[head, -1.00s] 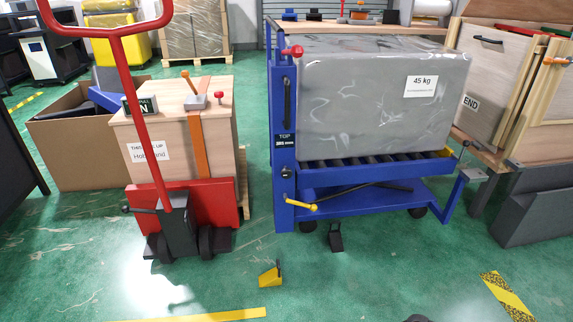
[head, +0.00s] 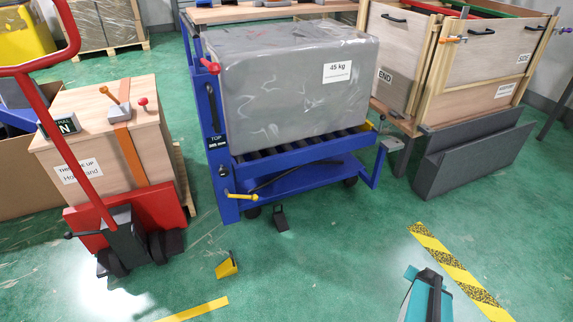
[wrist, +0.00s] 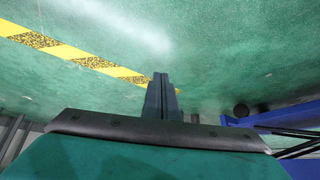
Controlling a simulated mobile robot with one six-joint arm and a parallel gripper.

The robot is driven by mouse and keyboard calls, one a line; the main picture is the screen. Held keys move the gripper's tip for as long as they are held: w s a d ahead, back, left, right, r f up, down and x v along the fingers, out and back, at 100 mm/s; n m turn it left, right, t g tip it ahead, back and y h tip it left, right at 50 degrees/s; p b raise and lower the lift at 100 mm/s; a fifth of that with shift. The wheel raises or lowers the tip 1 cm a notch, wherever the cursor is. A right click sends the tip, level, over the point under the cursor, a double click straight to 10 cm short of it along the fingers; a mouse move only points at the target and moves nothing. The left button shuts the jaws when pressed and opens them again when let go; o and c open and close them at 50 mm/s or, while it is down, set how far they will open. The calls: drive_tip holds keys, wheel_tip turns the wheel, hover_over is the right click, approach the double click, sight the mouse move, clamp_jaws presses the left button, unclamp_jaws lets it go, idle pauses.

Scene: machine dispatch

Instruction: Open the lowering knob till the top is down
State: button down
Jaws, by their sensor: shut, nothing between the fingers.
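The blue lift table (head: 300,150) stands ahead with its roller top raised under a wrapped grey block (head: 290,95) labelled 45 kg. Its left post carries a red knob (head: 210,66) near the top, a TOP readout (head: 217,142) too small to read, and a yellow-handled lever (head: 240,197) low down. No label shows which is the lowering knob. My gripper (wrist: 161,98) is shut and empty in the wrist view, over green floor, with the blue frame (wrist: 290,118) at the right edge. The teal end of my arm shows at the bottom of the head view, apart from the table.
A red pallet truck (head: 125,215) with a wooden crate (head: 105,140) stands left. A black pedal (head: 281,219) and a yellow wedge (head: 227,265) are on the floor before the table. Wooden bins (head: 470,60) and a grey ramp (head: 470,160) stand right. Floor in front is mostly clear.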

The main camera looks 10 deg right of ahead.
drive_tip(key=w+d+r+t+h+p, duration=0.1)
drive_tip(key=w+d+r+t+h, duration=0.15)
drive_tip(key=d+r, duration=0.4)
drive_tip(key=w+r+n+t+h, duration=0.1)
drive_tip(key=w+r+n+t, duration=0.1)
drive_tip(key=r, duration=0.6)
drive_tip(key=w+r+n+t+h, duration=0.1)
drive_tip(key=w+r+t, duration=0.3)
drive_tip(key=r, duration=0.4)
drive_tip(key=shift+d+r+n+t+h+p, duration=0.15)
drive_tip(key=shift+r+n+t+h+p, duration=0.25)
drive_tip(key=shift+n+t, duration=0.5)
drive_tip(key=c, duration=2.5)
unclamp_jaws()
